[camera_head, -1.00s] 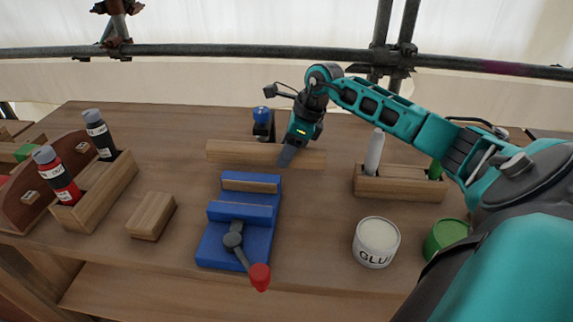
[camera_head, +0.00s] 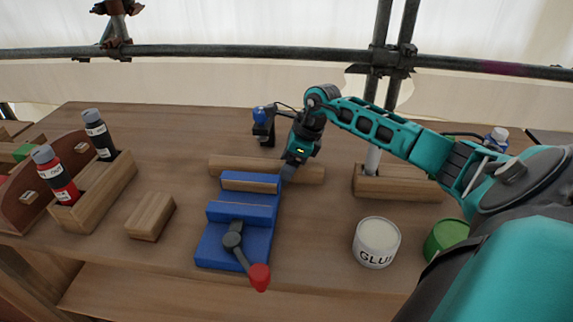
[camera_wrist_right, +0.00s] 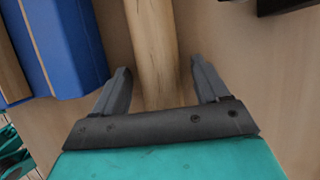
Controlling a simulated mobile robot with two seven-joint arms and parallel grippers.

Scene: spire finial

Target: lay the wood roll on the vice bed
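The wood roll (camera_head: 225,166) is a long pale wooden rod lying left to right on the bench, just behind the blue vice (camera_head: 210,247). The vice's back part hides some of the roll's front side. The vice has wood-faced jaws and a grey handle with a red knob. My right gripper (camera_head: 288,171) is at the roll, right of the vice's back corner. In the right wrist view, its two fingers (camera_wrist_right: 160,85) are apart, one on each side of the roll (camera_wrist_right: 152,45), with narrow gaps visible. My left gripper is not in view.
A glue tin (camera_head: 377,244) and a green tin (camera_head: 445,237) stand at the right front. A wooden holder (camera_head: 400,190) is behind them. A wood block (camera_head: 150,217) and a bottle box (camera_head: 105,198) are at left. A blue-topped black object (camera_head: 262,128) stands behind the roll.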

